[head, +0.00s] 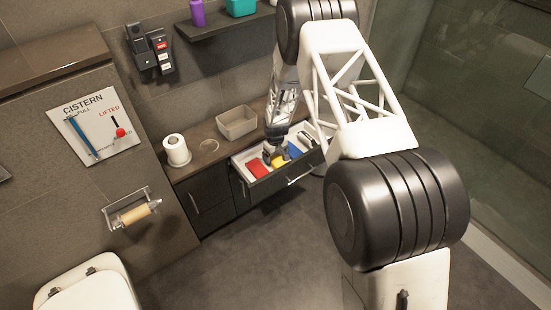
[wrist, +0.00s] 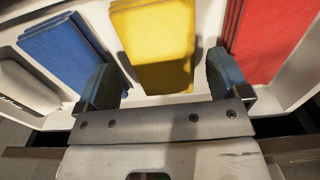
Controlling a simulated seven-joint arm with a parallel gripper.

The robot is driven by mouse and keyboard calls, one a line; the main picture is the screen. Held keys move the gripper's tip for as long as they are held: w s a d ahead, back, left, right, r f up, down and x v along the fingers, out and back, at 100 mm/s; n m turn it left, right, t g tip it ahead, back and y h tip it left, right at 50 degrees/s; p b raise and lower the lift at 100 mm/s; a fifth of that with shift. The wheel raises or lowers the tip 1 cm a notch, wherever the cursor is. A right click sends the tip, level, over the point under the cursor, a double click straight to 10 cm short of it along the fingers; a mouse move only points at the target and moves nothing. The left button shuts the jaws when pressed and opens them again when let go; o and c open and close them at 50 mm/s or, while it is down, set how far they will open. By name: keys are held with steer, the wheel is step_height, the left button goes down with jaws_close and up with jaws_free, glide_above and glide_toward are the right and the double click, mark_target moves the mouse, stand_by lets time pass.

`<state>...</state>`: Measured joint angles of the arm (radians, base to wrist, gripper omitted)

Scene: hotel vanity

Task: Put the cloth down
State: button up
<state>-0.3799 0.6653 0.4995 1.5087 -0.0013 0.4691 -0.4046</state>
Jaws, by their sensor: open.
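A folded yellow cloth (wrist: 152,35) lies in the middle of the open drawer (head: 262,187), between a blue cloth stack (wrist: 65,55) on its left and a red cloth stack (wrist: 262,40) on its right in the wrist view. My gripper (wrist: 164,78) is open, one finger on each side of the yellow cloth's near end, with gaps between fingers and cloth. In the head view my gripper (head: 276,150) reaches down into the drawer; the yellow cloth (head: 278,160) shows partly beneath it. The red cloth (head: 257,169) and blue cloth (head: 295,151) show beside it.
A white object (wrist: 25,90) lies in the drawer beyond the blue stack. On the vanity top stand a toilet roll (head: 176,150) and an empty grey-beige bin (head: 237,123). A shelf (head: 222,25) hangs above.

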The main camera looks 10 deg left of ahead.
step_height(320, 180, up, 10)
stand_by(0.6)
stand_by(0.7)
step_height(320, 180, up, 21)
steer(key=m, duration=0.2)
glide_above(276, 158)
steer(key=s+d, duration=0.5)
steer(key=d, duration=0.5)
steer(key=s+d+r+m+t, duration=0.1)
steer(key=s+d+r, duration=0.45)
steer(key=r, duration=0.25)
steer(key=s+d+r+m, duration=0.1)
steer(key=s+d+r, duration=0.3)
steer(key=s+r, duration=0.25)
steer(key=s+d+r+m+t, duration=0.1)
steer(key=s+d+r, duration=0.35)
steer(key=s, duration=0.25)
steer(key=s+d+r+m, duration=0.2)
steer(key=s+d+r, duration=0.1)
steer(key=s+r, duration=0.4)
steer(key=s+d+m, duration=0.1)
steer(key=s+d, duration=0.1)
steer(key=s, duration=0.7)
steer(key=s+d+m, duration=0.1)
steer(key=s+d, duration=0.2)
steer(key=s, duration=0.7)
steer(key=shift+s+r+t, duration=0.15)
steer(key=shift+s+t, duration=0.15)
